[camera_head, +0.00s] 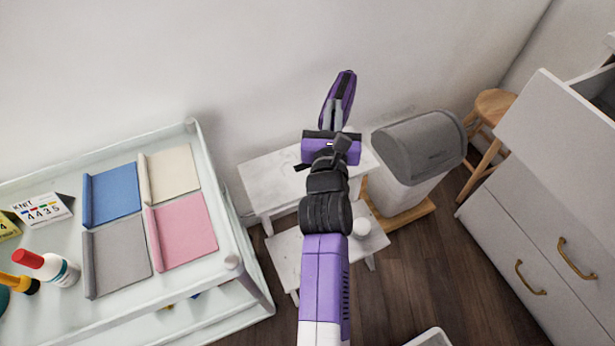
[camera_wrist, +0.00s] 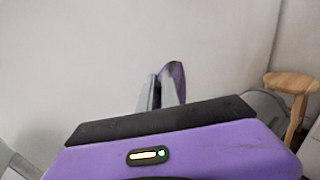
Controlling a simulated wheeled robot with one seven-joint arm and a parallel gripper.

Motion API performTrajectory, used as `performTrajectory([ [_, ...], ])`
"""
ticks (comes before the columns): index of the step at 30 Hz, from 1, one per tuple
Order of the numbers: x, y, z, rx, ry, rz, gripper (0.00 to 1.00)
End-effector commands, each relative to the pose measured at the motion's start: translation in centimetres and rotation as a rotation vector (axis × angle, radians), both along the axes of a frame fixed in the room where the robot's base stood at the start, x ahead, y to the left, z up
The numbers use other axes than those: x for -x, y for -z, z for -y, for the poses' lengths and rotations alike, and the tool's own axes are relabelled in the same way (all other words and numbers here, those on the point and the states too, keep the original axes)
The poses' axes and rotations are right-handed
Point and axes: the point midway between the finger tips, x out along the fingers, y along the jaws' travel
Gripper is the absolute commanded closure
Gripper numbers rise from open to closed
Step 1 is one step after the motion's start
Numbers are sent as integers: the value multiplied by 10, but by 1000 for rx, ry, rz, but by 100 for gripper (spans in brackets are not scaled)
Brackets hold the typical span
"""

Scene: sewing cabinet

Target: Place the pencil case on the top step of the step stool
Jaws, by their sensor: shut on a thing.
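My gripper (camera_head: 334,116) is shut on the pencil case (camera_head: 345,88), which is purple with dark parts and held roughly upright. The pencil case also shows in the wrist view (camera_wrist: 178,72), beyond the grey fingers, partly hidden by them. The white step stool (camera_head: 262,179) stands against the wall below my arm in the head view. Its top step is at the back, and its lower step (camera_head: 287,247) is at the front. My arm hides the middle of both steps. The pencil case appears raised above the top step; its exact height is unclear.
A grey-lidded bin (camera_head: 420,146) stands right of the stool, with a wooden stool (camera_head: 492,103) beyond. A pale cart (camera_head: 222,220) with cloths is at left; white drawers (camera_head: 530,220) are at right.

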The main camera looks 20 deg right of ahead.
Motion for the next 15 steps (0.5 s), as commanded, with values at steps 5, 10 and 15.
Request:
performTrajectory([
  [5,-7,4,6,2,39,0,100],
  [10,-9,6,7,3,48,-3,100],
  [15,-9,40,7,2,48,-6,100],
])
